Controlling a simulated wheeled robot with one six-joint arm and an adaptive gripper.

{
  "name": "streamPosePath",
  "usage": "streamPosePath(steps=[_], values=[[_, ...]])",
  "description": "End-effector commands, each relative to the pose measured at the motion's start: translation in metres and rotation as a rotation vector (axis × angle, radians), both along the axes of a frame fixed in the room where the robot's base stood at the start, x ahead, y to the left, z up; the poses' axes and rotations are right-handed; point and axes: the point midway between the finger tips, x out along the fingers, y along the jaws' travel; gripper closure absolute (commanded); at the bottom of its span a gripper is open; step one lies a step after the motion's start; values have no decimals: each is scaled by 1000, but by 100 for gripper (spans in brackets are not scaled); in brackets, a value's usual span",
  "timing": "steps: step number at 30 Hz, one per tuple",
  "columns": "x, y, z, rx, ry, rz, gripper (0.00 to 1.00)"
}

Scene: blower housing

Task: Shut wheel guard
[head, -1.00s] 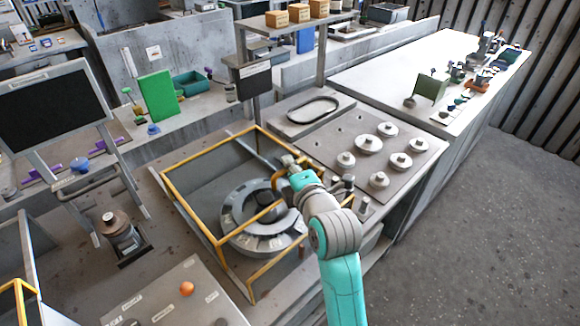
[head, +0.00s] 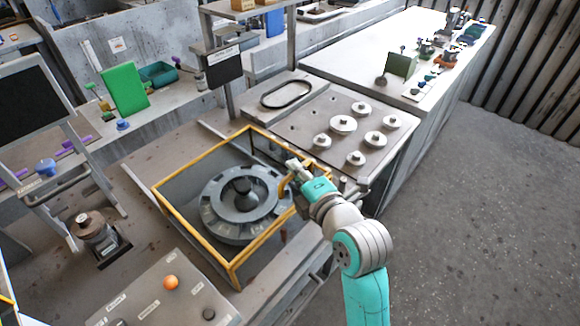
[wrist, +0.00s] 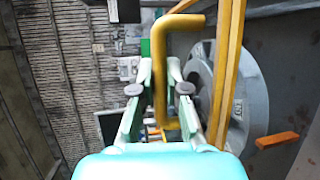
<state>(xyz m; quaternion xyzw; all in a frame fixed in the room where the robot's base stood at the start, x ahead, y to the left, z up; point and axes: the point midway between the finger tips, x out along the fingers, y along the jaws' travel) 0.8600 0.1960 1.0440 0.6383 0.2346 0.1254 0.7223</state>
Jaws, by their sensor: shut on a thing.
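The wheel guard (head: 196,232) is a yellow-edged frame around a grey round wheel (head: 240,205) with a dark hub. In the head view its yellow bars form a closed-looking outline around the wheel; I cannot tell whether it is fully shut. My gripper (head: 292,178) is at the guard's right side. In the wrist view my gripper (wrist: 160,84) has its fingers on either side of a bent yellow handle (wrist: 159,50) and is shut on it. The wheel (wrist: 200,70) shows to the right, partly behind yellow bars. A latch, if any, is hidden.
A plate with several grey knobbed discs (head: 343,124) lies beyond my gripper. A sloped panel with an orange button (head: 171,283) stands at the front left. A motor-like part (head: 95,232) sits left of the guard. The floor (head: 470,210) at right is clear.

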Motion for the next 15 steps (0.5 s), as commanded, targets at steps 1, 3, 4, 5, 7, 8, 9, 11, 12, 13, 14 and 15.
streamPosePath(steps=[1, 3, 4, 5, 7, 8, 9, 11, 12, 13, 14, 15], values=[[-1, -2, -2, -4, 6, -3, 100], [-1, -2, -3, -4, 5, -4, 100], [-1, -2, -3, -4, 5, -4, 84], [-1, -2, -3, -4, 5, -4, 77], [-1, -2, -3, -4, 6, -3, 61], [-1, -2, -2, -3, 5, -3, 61], [0, -2, -2, -3, 5, -3, 61], [0, -1, -2, -3, 4, -3, 61], [0, -1, -2, -3, 4, -2, 61], [0, -1, -2, -2, 3, -2, 61], [0, -1, -2, -2, 3, -2, 61], [0, -1, -1, -2, 3, -2, 61]])
